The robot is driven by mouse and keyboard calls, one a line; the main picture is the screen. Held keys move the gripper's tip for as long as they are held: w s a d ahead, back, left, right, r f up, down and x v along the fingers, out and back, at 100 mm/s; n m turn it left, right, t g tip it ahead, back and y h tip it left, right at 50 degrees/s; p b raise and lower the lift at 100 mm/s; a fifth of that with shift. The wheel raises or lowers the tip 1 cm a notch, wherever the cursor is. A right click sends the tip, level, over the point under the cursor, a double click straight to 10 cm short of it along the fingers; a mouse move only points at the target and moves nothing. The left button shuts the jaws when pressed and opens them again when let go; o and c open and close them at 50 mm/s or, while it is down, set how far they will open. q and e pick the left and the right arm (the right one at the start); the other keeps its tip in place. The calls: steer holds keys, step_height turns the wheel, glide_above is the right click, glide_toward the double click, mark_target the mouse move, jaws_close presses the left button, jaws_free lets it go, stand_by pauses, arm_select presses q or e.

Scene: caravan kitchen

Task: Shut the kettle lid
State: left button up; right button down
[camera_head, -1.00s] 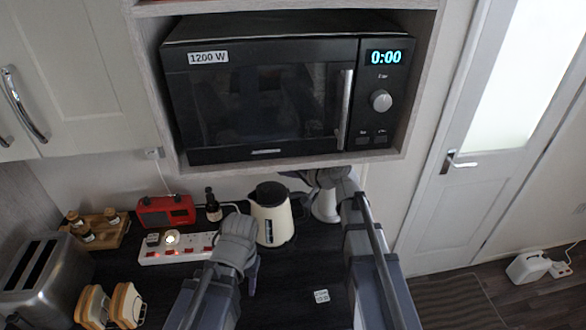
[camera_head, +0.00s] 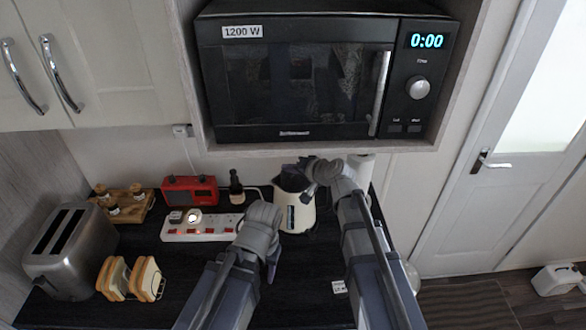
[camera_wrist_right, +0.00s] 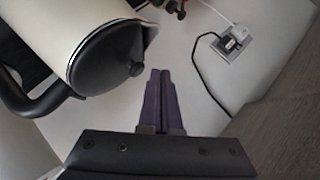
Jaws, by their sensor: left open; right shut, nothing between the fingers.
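The cream kettle (camera_head: 295,217) with a dark lid stands upright on the counter, below the microwave. In the right wrist view the kettle (camera_wrist_right: 60,28) shows its round black lid (camera_wrist_right: 102,62), with a small knob near the rim. The lid appears to lie across the top; I cannot tell whether it is fully closed. My right gripper (camera_head: 291,167) is shut and empty at the kettle's top; its fingers (camera_wrist_right: 160,76) are beside the lid's knob side, with contact unclear. My left gripper (camera_head: 272,268) is open and empty, low in front of the kettle; its fingers are partly hidden.
A white power strip (camera_head: 200,232), red radio (camera_head: 190,188) and dark bottle (camera_head: 237,188) stand left of the kettle. A toaster (camera_head: 75,250) and bread rack (camera_head: 130,278) are further left. The microwave (camera_head: 300,85) overhangs the counter. A small white tag (camera_head: 339,287) lies at front.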

steer(key=shift+a+f, duration=0.2)
steer(key=shift+f, duration=0.05)
stand_by(0.6)
